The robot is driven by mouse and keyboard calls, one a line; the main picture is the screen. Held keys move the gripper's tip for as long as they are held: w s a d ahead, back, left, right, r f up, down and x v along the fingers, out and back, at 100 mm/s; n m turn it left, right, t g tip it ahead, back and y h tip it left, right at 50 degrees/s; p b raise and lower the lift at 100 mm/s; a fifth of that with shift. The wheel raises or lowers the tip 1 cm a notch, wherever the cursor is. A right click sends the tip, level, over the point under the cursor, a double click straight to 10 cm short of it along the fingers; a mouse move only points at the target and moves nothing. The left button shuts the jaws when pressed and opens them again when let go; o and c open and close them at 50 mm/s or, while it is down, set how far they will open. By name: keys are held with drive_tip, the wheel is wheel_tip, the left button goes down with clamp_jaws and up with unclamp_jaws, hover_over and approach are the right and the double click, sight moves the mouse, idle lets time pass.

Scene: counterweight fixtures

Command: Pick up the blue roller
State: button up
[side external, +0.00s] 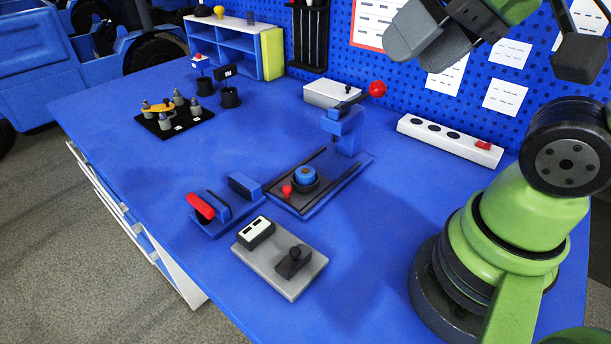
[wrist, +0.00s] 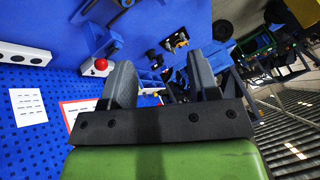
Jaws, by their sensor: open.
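A short blue cylinder with a tan centre, which looks like the blue roller (side external: 305,175), sits in a dark ring on the blue press base (side external: 345,186) in the side external view. A small red knob (side external: 287,190) is beside it. I cannot make out the roller in the wrist view. My gripper (wrist: 160,75) is open and empty, with its two grey fingers well apart. It is raised high at the upper right of the side view, partly cut off by the frame, far from the roller.
The press column (side external: 345,128) and its red-ball lever (side external: 377,89) stand just behind the roller. A grey control box (side external: 285,275) and a blue fixture with a red part (side external: 201,206) are in front. A white power strip (side external: 449,140) lies behind right.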

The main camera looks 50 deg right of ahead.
drive_tip(key=w+d+f+g, duration=0.1)
drive_tip(key=w+g, duration=0.1)
drive_tip(key=w, duration=0.5)
drive_tip(key=g+h, duration=0.2)
drive_tip(key=g, duration=0.3)
hover_over(305, 170)
wheel_tip(305, 170, down, 21)
drive_tip(key=shift+d+r, duration=0.1)
drive_tip(key=shift+f, duration=3.05)
drive_tip(key=c, duration=0.7)
